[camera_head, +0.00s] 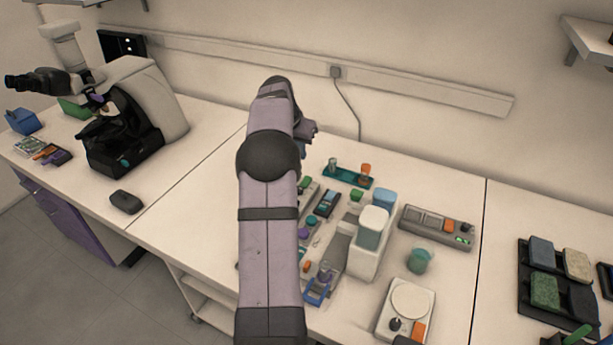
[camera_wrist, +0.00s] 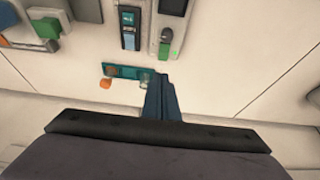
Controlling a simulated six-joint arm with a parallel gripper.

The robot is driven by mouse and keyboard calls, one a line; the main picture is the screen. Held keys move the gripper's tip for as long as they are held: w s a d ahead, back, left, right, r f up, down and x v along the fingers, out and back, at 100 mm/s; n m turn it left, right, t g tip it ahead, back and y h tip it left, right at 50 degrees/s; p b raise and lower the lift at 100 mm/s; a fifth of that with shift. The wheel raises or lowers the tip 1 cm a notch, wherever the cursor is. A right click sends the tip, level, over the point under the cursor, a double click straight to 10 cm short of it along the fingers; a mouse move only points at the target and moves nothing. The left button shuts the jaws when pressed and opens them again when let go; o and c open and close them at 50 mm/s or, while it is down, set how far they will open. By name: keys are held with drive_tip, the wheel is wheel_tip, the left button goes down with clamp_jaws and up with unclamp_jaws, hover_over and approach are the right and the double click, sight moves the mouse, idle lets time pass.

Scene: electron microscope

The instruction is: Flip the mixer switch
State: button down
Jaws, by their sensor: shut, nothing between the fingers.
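My gripper (camera_head: 308,130) is partly hidden behind my own arm in the head view, above the back of the middle bench. In the wrist view its dark blue fingers (camera_wrist: 162,98) are together, with nothing held. No part is clearly labelled as the mixer. A white device with a round plate (camera_head: 410,300) stands at the front right, with a dark knob and an orange part (camera_head: 418,331); it may be the mixer. My gripper is well away from it. Its switch position cannot be told.
A teal rack (camera_head: 348,177) lies near my gripper; it also shows in the wrist view (camera_wrist: 120,71). A white dispenser-like unit (camera_head: 364,258), a beaker (camera_head: 418,260) and a grey control box (camera_head: 430,222) crowd the bench. A microscope (camera_head: 125,115) stands left. Bench between microscope and my arm is mostly clear.

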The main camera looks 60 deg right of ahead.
idle(0.4)
drive_tip(key=p, duration=0.4)
approach(310, 180)
drive_tip(key=x, duration=0.5)
drive_tip(key=shift+w+d+f, duration=0.1)
drive_tip(key=shift+d+f, duration=0.05)
drive_tip(key=shift+d, duration=0.1)
drive_tip(key=shift+d+f, duration=0.1)
drive_tip(key=shift+f, duration=0.3)
drive_tip(key=shift+d+f+b, duration=0.15)
drive_tip(key=shift+f+b, duration=0.35)
drive_tip(key=shift+b, duration=0.25)
drive_tip(key=shift+r+p, duration=0.3)
drive_tip(key=shift+f, duration=0.1)
